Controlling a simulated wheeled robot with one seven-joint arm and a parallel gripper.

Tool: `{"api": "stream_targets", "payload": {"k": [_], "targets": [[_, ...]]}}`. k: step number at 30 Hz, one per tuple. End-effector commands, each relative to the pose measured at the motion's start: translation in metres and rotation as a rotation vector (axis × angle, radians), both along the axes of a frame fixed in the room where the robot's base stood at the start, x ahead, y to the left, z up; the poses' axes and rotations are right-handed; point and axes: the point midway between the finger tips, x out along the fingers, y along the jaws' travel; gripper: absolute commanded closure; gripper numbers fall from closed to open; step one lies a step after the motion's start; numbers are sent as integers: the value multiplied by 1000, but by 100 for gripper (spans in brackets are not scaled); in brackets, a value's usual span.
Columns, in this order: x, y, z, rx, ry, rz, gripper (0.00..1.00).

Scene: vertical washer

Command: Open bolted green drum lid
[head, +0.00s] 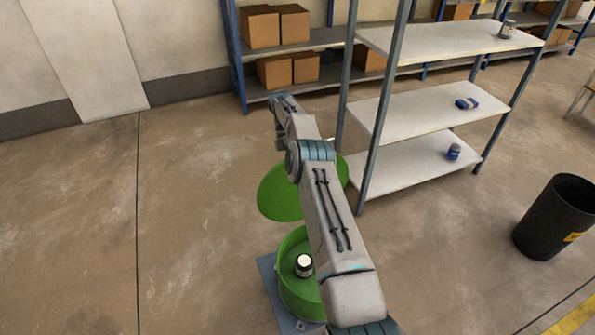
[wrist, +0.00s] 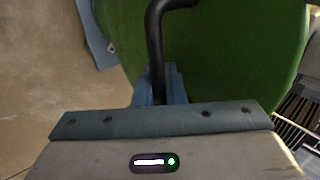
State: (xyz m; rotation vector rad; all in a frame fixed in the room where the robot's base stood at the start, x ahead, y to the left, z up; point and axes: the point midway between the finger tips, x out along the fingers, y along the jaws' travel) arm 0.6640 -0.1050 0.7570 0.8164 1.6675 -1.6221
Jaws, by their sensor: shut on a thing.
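The green drum (head: 290,245) stands low in the head view, partly hidden behind my arm. Its round green lid (head: 275,196) is raised and tilted above the drum, so the drum's mouth is open. In the wrist view the lid (wrist: 235,50) fills most of the upper picture. A bent black handle (wrist: 154,40) crosses in front of it. My gripper (wrist: 158,92) is shut on this black handle, with a blue finger on each side. My arm hides the gripper in the head view.
A dark jar with a white top (head: 304,265) shows inside the drum. A grey shelf unit (head: 410,165) stands close on the right, with a black bin (head: 556,217) beyond it. Blue racks with boxes (head: 260,28) line the back. The floor (head: 180,200) on the left is clear.

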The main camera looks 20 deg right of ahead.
Motion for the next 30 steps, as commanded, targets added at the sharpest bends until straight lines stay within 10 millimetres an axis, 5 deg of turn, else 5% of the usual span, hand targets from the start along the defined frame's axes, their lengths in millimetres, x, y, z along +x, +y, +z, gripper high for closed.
{"api": "stream_targets", "payload": {"k": [2,3,5,20,30], "targets": [[-4,-11,3,-10,-2,-12,100],[-5,-13,6,-10,-5,-15,84],[-6,-16,9,-12,-9,-19,68],[-5,-6,15,-12,-9,-2,68],[-12,-15,60,-13,-9,-4,68]]}}
